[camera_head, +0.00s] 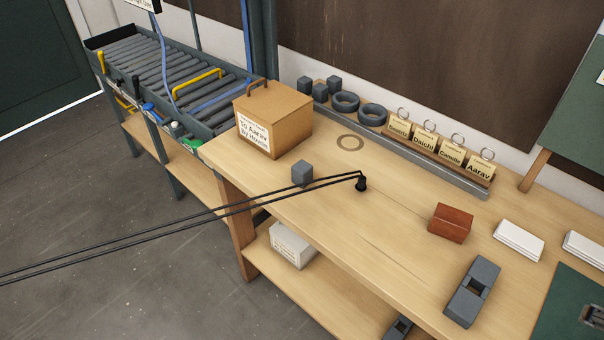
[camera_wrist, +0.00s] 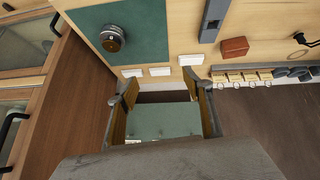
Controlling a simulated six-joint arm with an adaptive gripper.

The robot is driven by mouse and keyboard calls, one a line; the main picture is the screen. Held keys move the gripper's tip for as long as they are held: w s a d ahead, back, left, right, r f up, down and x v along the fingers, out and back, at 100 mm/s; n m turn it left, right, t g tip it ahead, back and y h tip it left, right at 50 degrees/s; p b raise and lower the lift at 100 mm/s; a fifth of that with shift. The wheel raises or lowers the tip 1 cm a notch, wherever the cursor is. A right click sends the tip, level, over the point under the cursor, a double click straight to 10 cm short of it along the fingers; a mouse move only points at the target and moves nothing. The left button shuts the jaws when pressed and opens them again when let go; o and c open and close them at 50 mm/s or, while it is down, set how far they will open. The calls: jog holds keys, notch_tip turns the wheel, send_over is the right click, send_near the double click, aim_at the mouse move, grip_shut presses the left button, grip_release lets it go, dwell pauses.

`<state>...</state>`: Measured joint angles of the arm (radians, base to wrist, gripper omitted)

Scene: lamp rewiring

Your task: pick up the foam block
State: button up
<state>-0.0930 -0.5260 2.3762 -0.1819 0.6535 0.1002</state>
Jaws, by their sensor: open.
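A small dark grey cube (camera_head: 302,173), which looks like the foam block, sits alone on the wooden bench, just in front of the cardboard box. Similar grey cubes (camera_head: 320,90) stand on the back ledge, so I cannot be sure which is meant. My gripper (camera_wrist: 160,92) shows only in the wrist view. Its two fingers are spread, with nothing held between them. A green board and white pads are seen beyond them. The lone cube is not visible in the wrist view, and my gripper is far from it, over the other end of the bench.
The cardboard box (camera_head: 272,120) stands behind the cube. A black cord (camera_head: 200,216) passes close in front of it to a black fitting (camera_head: 361,184). Grey rings (camera_head: 346,101) and name tags line the ledge. A red-brown block (camera_head: 451,222) and slotted grey block (camera_head: 472,292) lie right.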

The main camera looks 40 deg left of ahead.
jog(key=w+a+r+n+t+y, duration=0.1)
jog(key=w+a+n+t, duration=0.1)
jog(key=w+a, duration=0.5)
jog(key=w+a+r+n+t+y, duration=0.1)
jog(key=w+a+r, duration=0.15)
jog(key=w, duration=0.75)
jog(key=w+a+f+n+y, duration=0.2)
jog(key=w+a+n+y, duration=0.15)
jog(key=a, duration=0.65)
jog(key=w+a+f+n+y, duration=0.2)
jog(key=w+a, duration=0.3)
jog(key=a, duration=0.4)
jog(key=n+g+y, duration=0.6)
jog(key=g, duration=0.1)
send_over(302, 174)
jog(key=w+d, duration=0.9)
jog(key=d, duration=0.2)
notch_tip(302, 174, down, 14)
jog(key=r, duration=0.1)
jog(key=s+a+f+g, duration=0.1)
jog(key=s+a+f, duration=0.1)
jog(key=s+a+f+n+g, duration=0.1)
jog(key=s+a+f, duration=0.1)
jog(key=s, duration=0.1)
jog(key=s+a+f+n+g, duration=0.1)
jog(key=s+a+f, duration=0.1)
jog(key=shift+s+f+y, duration=0.25)
jog(key=shift+s, duration=0.1)
jog(key=shift+a, duration=0.1)
